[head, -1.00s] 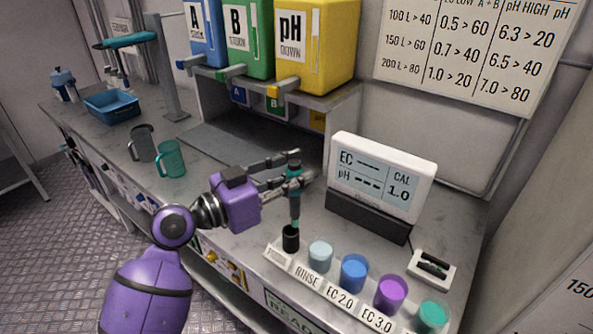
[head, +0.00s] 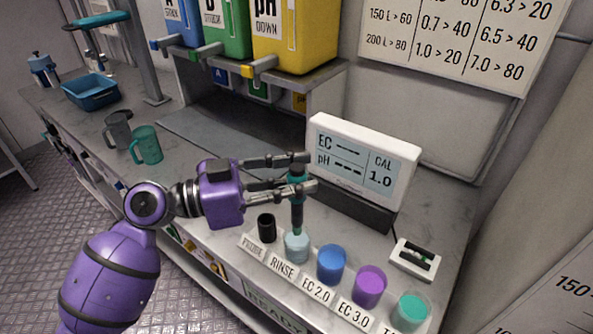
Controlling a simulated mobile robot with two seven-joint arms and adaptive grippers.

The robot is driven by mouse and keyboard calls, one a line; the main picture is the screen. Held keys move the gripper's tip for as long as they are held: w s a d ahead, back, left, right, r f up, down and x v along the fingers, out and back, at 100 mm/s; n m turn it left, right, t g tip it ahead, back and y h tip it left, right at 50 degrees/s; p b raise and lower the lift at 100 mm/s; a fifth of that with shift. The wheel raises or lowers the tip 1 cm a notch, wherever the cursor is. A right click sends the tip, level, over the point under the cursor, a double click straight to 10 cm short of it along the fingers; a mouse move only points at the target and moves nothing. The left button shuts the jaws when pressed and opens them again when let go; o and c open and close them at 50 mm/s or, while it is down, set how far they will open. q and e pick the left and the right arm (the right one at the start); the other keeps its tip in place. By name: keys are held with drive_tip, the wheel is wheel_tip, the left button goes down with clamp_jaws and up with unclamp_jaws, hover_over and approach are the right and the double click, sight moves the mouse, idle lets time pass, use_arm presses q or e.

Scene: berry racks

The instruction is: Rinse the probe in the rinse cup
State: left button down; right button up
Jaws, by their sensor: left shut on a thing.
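My left gripper (head: 312,173) is shut on the probe (head: 297,212), a dark upright stick with a teal upper part. The probe's lower end is at the mouth of the pale blue rinse cup (head: 297,248), behind the "RINSE" label. I cannot tell whether the tip is inside the cup or just over it. The black probe holder (head: 266,228) stands empty to the left of the cup. My right gripper is not in view.
A blue cup (head: 331,264), a purple cup (head: 369,286) and a teal cup (head: 409,312) continue the row to the right. The EC/pH meter (head: 362,160) stands behind. Two mugs (head: 147,146) are at left.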

sight(297, 204)
use_arm(q)
drive_tip(key=shift+f, duration=0.65)
drive_tip(key=shift+f+b, duration=0.8)
drive_tip(key=shift+f, duration=0.45)
drive_tip(key=shift+f+b, duration=1.3)
drive_tip(key=shift+b, duration=0.15)
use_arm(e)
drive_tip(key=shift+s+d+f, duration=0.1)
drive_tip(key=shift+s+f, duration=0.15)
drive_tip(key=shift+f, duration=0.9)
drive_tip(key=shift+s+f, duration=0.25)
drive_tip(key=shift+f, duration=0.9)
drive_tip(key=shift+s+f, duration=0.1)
use_arm(q)
drive_tip(key=shift+r, duration=0.15)
